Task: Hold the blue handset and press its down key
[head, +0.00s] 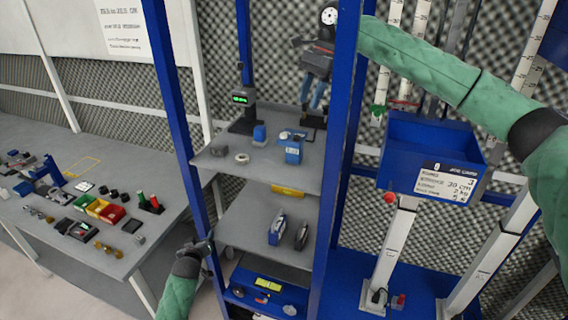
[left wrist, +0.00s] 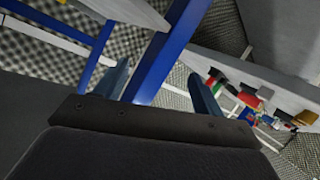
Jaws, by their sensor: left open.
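A blue device that looks like the handset (head: 277,229) stands on the middle shelf of the blue-framed rack; its keys are too small to make out. My left gripper (head: 203,245) is beside the rack's front left post, left of that device and apart from it. In the left wrist view my left gripper (left wrist: 162,88) has its fingers spread, with a blue post beyond them and nothing held.
A dark device (head: 302,235) stands right of the blue one. The upper shelf (head: 225,168) holds a blue box (head: 293,152), a grey ring and a dark instrument. Blue posts (head: 335,150) bound the rack. A cluttered table (head: 60,260) is left, a blue bin (head: 425,145) right.

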